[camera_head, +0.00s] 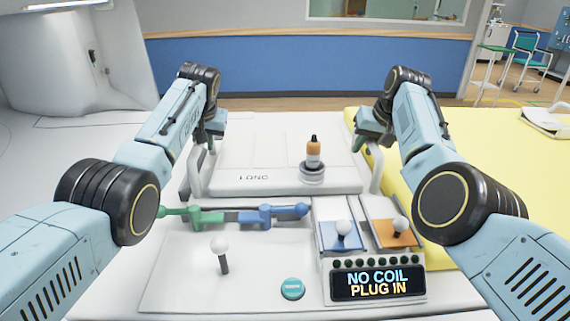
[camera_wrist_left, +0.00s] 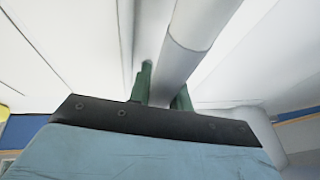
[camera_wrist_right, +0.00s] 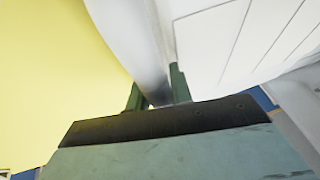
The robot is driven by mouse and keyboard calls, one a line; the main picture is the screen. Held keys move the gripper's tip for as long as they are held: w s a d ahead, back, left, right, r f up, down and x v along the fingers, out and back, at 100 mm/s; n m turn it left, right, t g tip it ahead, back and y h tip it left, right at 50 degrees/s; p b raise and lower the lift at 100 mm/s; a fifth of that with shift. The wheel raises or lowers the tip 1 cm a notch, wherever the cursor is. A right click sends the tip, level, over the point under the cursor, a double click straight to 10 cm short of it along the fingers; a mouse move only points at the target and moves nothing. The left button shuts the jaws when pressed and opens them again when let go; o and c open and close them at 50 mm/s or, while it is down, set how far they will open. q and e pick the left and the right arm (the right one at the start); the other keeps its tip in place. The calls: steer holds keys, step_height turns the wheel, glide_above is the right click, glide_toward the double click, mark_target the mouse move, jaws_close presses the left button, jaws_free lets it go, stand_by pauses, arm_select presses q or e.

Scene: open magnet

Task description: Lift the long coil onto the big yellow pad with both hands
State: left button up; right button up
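The long coil (camera_head: 235,182) is a white slab marked "LONG", lying flat on the white table with a raised handle at each side. The big yellow pad (camera_head: 480,150) lies to its right. My left gripper (camera_head: 208,135) is at the left handle; in the left wrist view its green fingers (camera_wrist_left: 163,92) closely flank the grey-white bar. My right gripper (camera_head: 372,135) is at the right handle, beside the pad's edge; in the right wrist view its fingers (camera_wrist_right: 158,92) sit close on both sides of the bar. The fingertips are partly hidden.
An orange, dark-topped bottle (camera_head: 313,152) stands in a round holder on or just in front of the coil. In front are a green-blue jointed bar (camera_head: 235,214), a white-knobbed lever (camera_head: 221,255), a teal button (camera_head: 293,288) and a panel reading "NO COIL PLUG IN" (camera_head: 378,284).

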jaws_close()
stand_by(1.1)
steer(key=shift+w+r, duration=0.15)
steer(key=shift+r, duration=0.1)
